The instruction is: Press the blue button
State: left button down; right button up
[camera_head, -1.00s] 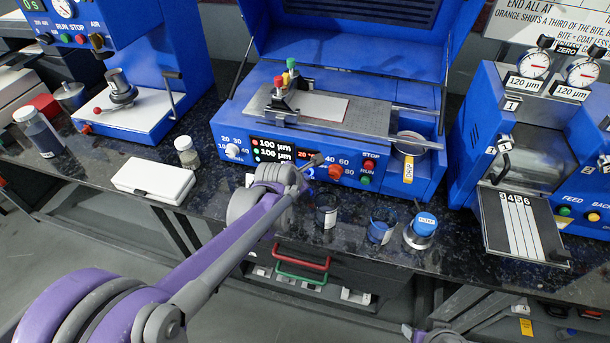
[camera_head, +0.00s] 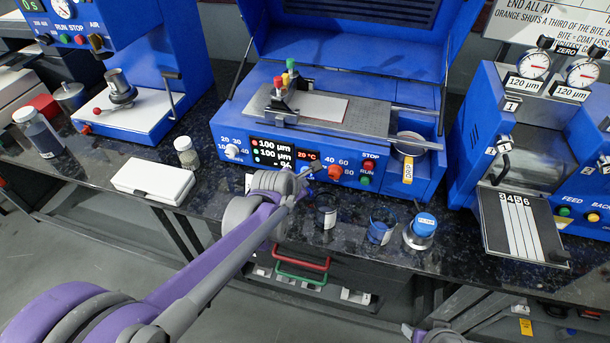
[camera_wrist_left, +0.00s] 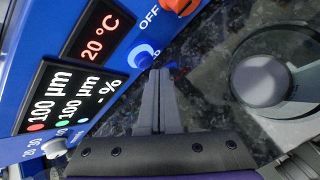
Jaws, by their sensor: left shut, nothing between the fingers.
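The blue button (camera_wrist_left: 145,56) has a lit ring and sits on the blue front panel of the coating machine, below the red temperature display and beside the OFF label. In the head view my left gripper covers the spot where it sits. My left gripper (camera_wrist_left: 158,74) is shut and empty, its fingertips right by the lower edge of the button; I cannot tell whether they touch. In the head view the left gripper (camera_head: 312,170) points at the panel below the displays. A grey end of my right arm (camera_head: 430,334) shows at the bottom edge, its fingers unclear.
The coating machine (camera_head: 225,180) also carries a red knob (camera_head: 335,172), a red STOP button (camera_head: 369,165) and a green RUN button (camera_head: 365,180). A white box (camera_head: 153,180) lies left.

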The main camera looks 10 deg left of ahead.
pick_arm(q)
jog(key=shift+s+a, duration=0.1)
jog(key=shift+s, duration=2.25)
dwell(0.6)
